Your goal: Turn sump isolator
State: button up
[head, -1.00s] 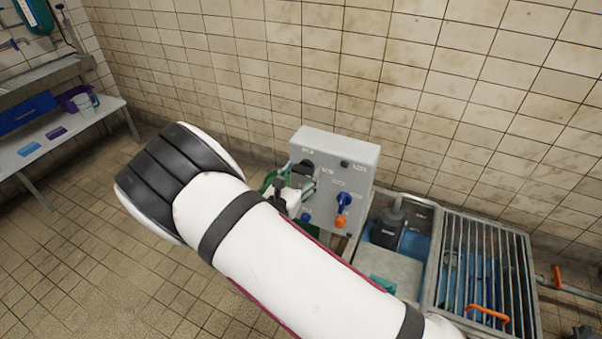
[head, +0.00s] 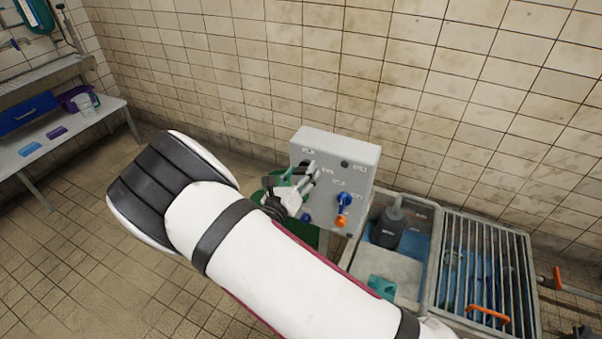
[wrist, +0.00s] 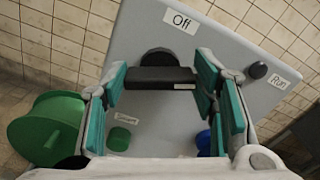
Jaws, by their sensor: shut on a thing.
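The grey control box (head: 355,160) stands against the tiled wall in the head view. In the wrist view its face (wrist: 225,50) carries a black rotary isolator handle (wrist: 160,78) with a round black base behind it. An "Off" label (wrist: 182,18) is above the handle and a "Run" label (wrist: 279,81) is to the right. My gripper (wrist: 163,80) is shut on the handle, with a teal-padded finger at each end of it. In the head view my gripper (head: 306,175) is at the box's left side, and its fingers partly hide the handle.
A black knob (wrist: 257,70), a green button (wrist: 118,138) and a partly hidden blue part (wrist: 203,140) are on the box face. A green reel (wrist: 45,128) is at left. A grated sump (head: 485,270) and dark pump (head: 388,228) are right of the box.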

jog(key=n, duration=0.6)
jog(key=shift+a+f, duration=0.1)
jog(key=n, duration=0.7)
jog(key=shift+f, duration=0.15)
jog(key=shift+p, duration=0.3)
jog(key=o, duration=1.2)
jog(key=shift+c, duration=0.2)
jog(key=v, duration=1.2)
